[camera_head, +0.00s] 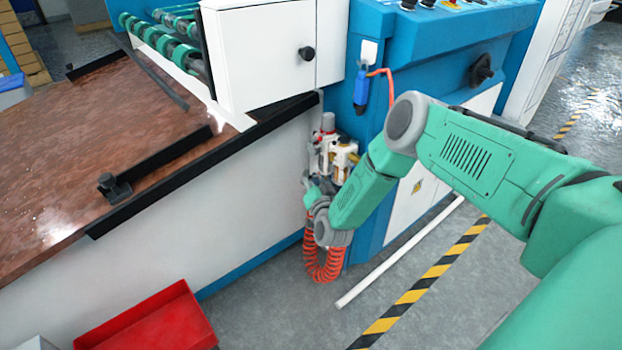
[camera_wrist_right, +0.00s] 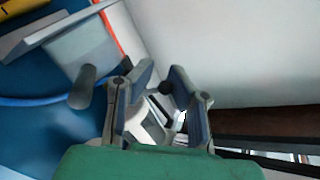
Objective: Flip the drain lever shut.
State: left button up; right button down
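A white filter unit (camera_head: 335,152) with a red and yellow part sits against the side of the blue machine in the head view. My right arm reaches down to it, and my right gripper (camera_head: 309,186) is just below it, partly hidden by my wrist. In the right wrist view, my right gripper (camera_wrist_right: 160,80) has its two fingers apart. A white fitting (camera_wrist_right: 148,122) shows low between the fingers, and a small dark round knob (camera_wrist_right: 166,88) shows near the tips. I cannot clearly make out the drain lever or whether anything touches it. My left gripper is not in view.
The blue machine (camera_head: 360,210) and the grey-white table side (camera_head: 250,190) close in around the unit. An orange coiled hose (camera_head: 322,268) hangs below my wrist. A red bin (camera_head: 150,322) stands on the floor at lower left. A white pipe (camera_head: 400,250) lies on the floor.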

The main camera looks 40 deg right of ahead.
jog(key=shift+d, duration=0.1)
jog(key=shift+w+d+m+g+h+b, duration=0.1)
jog(key=shift+w+m+g+h+b, duration=0.1)
jog(key=shift+m+g+h, duration=0.3)
jog(key=shift+w+d+m+g+h+b, duration=0.1)
jog(key=shift+m+g+h+b, duration=0.1)
jog(key=shift+m+h, duration=0.5)
jog(key=c, duration=1.3)
grip_release()
jog(key=shift+c, duration=0.2)
jog(key=shift+s, duration=0.1)
jog(key=shift+s+a, duration=0.2)
jog(key=shift+s, duration=0.05)
jog(key=v, duration=1.1)
jog(key=shift+f, duration=0.2)
